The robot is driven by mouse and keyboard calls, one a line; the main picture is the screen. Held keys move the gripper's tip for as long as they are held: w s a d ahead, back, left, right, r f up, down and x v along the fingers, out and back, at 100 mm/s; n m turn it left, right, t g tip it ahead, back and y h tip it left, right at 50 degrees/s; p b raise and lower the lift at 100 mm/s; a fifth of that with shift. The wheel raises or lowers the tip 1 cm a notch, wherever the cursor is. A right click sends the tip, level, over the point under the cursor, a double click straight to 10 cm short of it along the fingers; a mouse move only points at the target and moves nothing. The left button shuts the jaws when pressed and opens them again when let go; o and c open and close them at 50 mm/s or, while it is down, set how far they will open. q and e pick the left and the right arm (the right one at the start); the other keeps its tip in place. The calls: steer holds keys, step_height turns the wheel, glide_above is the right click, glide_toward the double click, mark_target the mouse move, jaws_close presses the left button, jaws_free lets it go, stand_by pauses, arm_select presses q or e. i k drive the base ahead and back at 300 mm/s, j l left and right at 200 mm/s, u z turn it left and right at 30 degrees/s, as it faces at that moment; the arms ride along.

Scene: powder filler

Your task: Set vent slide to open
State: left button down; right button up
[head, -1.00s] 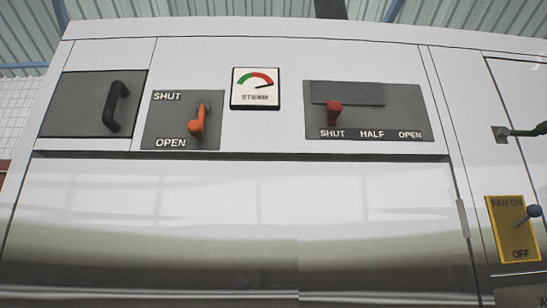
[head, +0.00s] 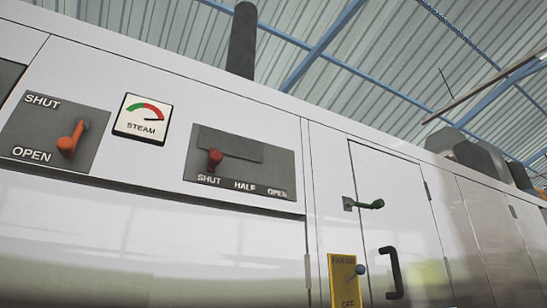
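The vent slide is probably the red knob (head: 215,157) on a dark grey plate (head: 262,177) in the head view, left of centre. The plate is marked SHUT, HALF and OPEN from left to right. The red knob stands at the left end, above SHUT. No label with the word vent can be read. Neither of my grippers is in view.
Left of the slide are a STEAM gauge (head: 142,117) and an orange lever (head: 71,140) on a SHUT/OPEN plate.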

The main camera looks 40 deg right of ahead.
mark_target(215, 156)
steer(key=k+j+z, duration=0.1)
steer(key=z, duration=0.95)
